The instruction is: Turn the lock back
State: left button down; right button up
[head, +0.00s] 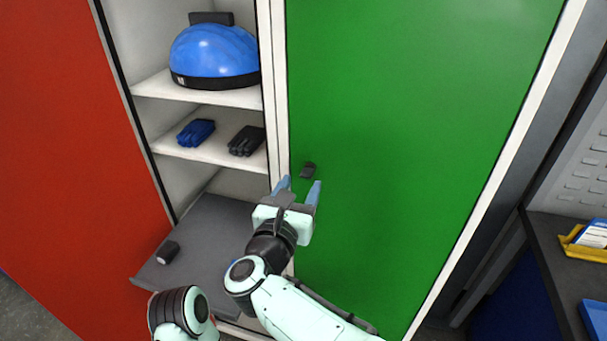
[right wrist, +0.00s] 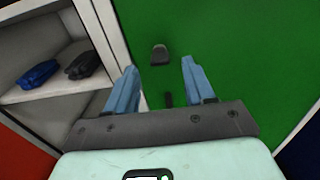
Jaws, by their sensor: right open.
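A small dark lock knob (head: 308,170) sticks out of the green locker door (head: 400,130), near its left edge. It also shows in the right wrist view (right wrist: 160,54), and a short dark mark (right wrist: 168,100) lies below it on the green door. My right gripper (head: 300,184) is open, its two blue fingers pointing up towards the knob. In the right wrist view the knob appears between and just beyond the fingertips (right wrist: 160,66), with nothing held. I cannot tell any contact. My left gripper is out of view.
Left of the green door is an open locker with a blue helmet (head: 213,52), blue gloves (head: 196,132) and black gloves (head: 247,140) on shelves. A grey panel (head: 205,235) with a dark knob (head: 168,252) lies below. A red door (head: 70,150) stands left; a dark bench (head: 560,260) right.

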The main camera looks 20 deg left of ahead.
aim_at(305, 177)
jog(key=shift+w+p, duration=0.35)
jog(key=shift+w, duration=1.3)
grip_shut()
